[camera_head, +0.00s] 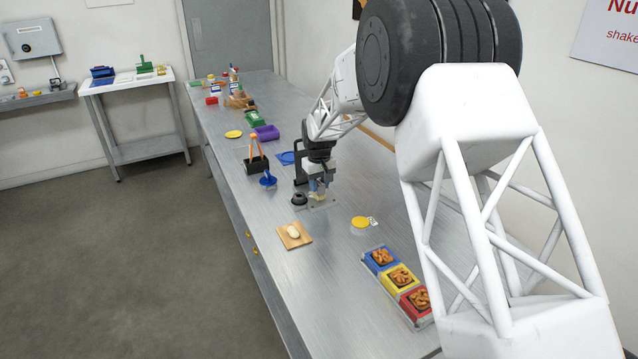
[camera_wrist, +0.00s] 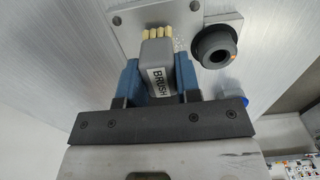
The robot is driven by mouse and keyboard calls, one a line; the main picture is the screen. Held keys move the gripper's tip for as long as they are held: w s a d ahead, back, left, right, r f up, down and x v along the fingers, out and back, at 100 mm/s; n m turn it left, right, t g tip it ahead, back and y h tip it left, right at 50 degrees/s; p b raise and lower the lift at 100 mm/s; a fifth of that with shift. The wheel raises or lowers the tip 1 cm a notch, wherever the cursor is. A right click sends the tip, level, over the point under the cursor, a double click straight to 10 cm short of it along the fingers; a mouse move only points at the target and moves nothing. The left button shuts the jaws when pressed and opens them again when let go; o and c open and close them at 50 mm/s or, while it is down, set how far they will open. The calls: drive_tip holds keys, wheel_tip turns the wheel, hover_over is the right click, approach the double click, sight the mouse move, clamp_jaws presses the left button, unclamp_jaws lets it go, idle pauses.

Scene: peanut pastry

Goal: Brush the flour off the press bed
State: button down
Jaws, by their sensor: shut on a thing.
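My gripper (camera_head: 319,184) is over the metal press bed in the middle of the long table. In the wrist view, its two blue fingers (camera_wrist: 158,72) are shut on a grey brush (camera_wrist: 156,52) labelled BRUSH. The brush's pale yellow bristles (camera_wrist: 157,31) point at the press bed (camera_wrist: 126,15), a grey plate with screws. Whether the bristles touch the plate is unclear. A few pale specks, perhaps flour, show on the plate just right of the brush. In the head view, the press bed (camera_head: 325,206) is partly hidden beneath my gripper.
A black round knob (camera_wrist: 214,45) is close to the right of the brush. A wooden board (camera_head: 305,240) with dough, a yellow-lidded jar (camera_head: 360,223) and a tray of pastries (camera_head: 421,324) stand nearer. A blue-handled tool (camera_head: 267,180) stands left. Bare table lies between them.

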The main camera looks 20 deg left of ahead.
drive_tip(key=shift+f, duration=0.4)
drive_tip(key=shift+w, duration=0.1)
drive_tip(key=shift+w+a+r, duration=0.1)
drive_tip(key=shift+w+a, duration=1.45)
drive_tip(key=shift+a, duration=0.05)
drive_tip(key=shift+s+d, duration=0.1)
drive_tip(key=shift+s+d, duration=1.55)
drive_tip(key=shift+f, duration=0.2)
drive_tip(key=shift+w+a, duration=1.65)
